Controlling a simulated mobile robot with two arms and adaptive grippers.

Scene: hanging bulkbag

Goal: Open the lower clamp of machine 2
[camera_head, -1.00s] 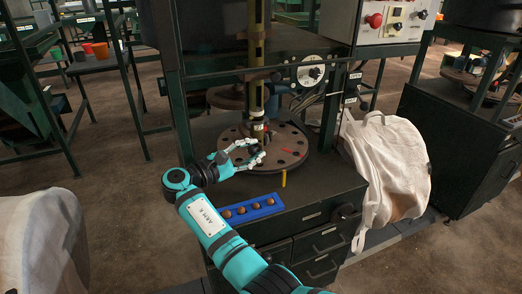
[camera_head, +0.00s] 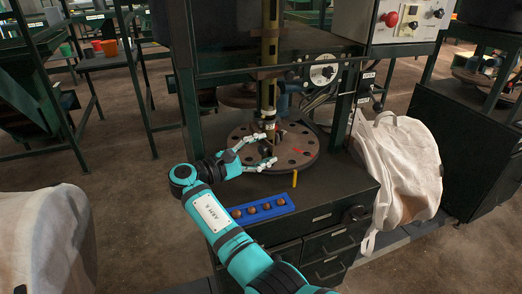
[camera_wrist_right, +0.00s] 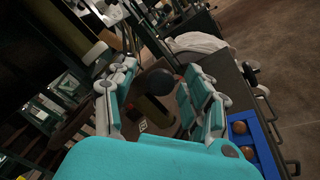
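The machine (camera_head: 310,185) in the middle has a round plate with holes (camera_head: 305,155) on its table and an upright column (camera_head: 270,45) above it. The lower clamp (camera_head: 269,127) seems to sit low on this column, small and partly hidden. My right gripper (camera_head: 270,150) is open, its fingers spread at the column's foot above the plate. In the right wrist view, a black ball knob (camera_wrist_right: 162,82) lies between the open fingers (camera_wrist_right: 158,88); I cannot tell whether they touch it. Whether the clamp is open cannot be told. My left gripper is not in view.
A blue tray with several brown balls (camera_head: 262,208) lies at the table's front edge. A yellow handle (camera_head: 294,179) stands by the plate. A white bag (camera_head: 400,165) hangs on the right, and a control box (camera_head: 395,18) is above. Another white bag (camera_head: 45,240) is at lower left.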

